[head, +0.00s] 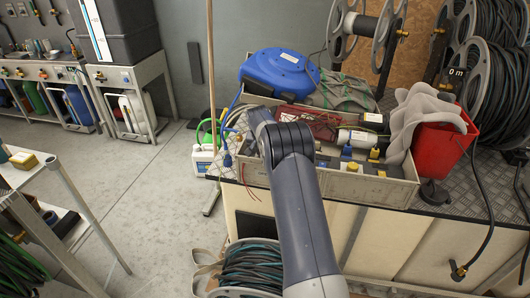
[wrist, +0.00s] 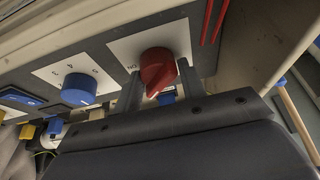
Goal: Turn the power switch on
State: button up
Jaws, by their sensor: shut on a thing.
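In the wrist view a red rotary knob (wrist: 156,66) sits on a white label plate on a grey panel (wrist: 110,57). Letters show beside the knob, and a pale pointer mark shows on it. My gripper (wrist: 158,80) has one finger on each side of the knob and is shut on it. A blue knob (wrist: 79,90) on its own white plate is to the left, apart from my gripper. In the head view my arm covers the gripper and the red knob.
In the head view a crate (head: 375,190) of mixed parts stands on the bench. A blue reel (head: 280,72) is behind it and a red bucket (head: 443,137) to its right. In the wrist view two red rods (wrist: 212,22) run near the knob.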

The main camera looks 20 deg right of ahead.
jog(key=m+g+h, duration=0.1)
jog(key=m, duration=0.3)
jog(key=shift+w+m, duration=0.15)
jog(key=shift+m, duration=0.15)
jog(key=m+g+p, duration=0.1)
jog(key=m, duration=0.3)
jog(key=shift+g+h+p, duration=0.35)
jog(key=shift+g+h, duration=0.05)
jog(key=shift+m, duration=0.3)
jog(key=o, duration=0.9)
jog(key=shift+o, duration=0.2)
jog(key=w+v, duration=0.1)
jog(key=v, duration=0.9)
jog(key=shift+s+a+r, duration=0.25)
jog(key=shift+s+r, duration=0.15)
jog(key=shift+f, duration=0.1)
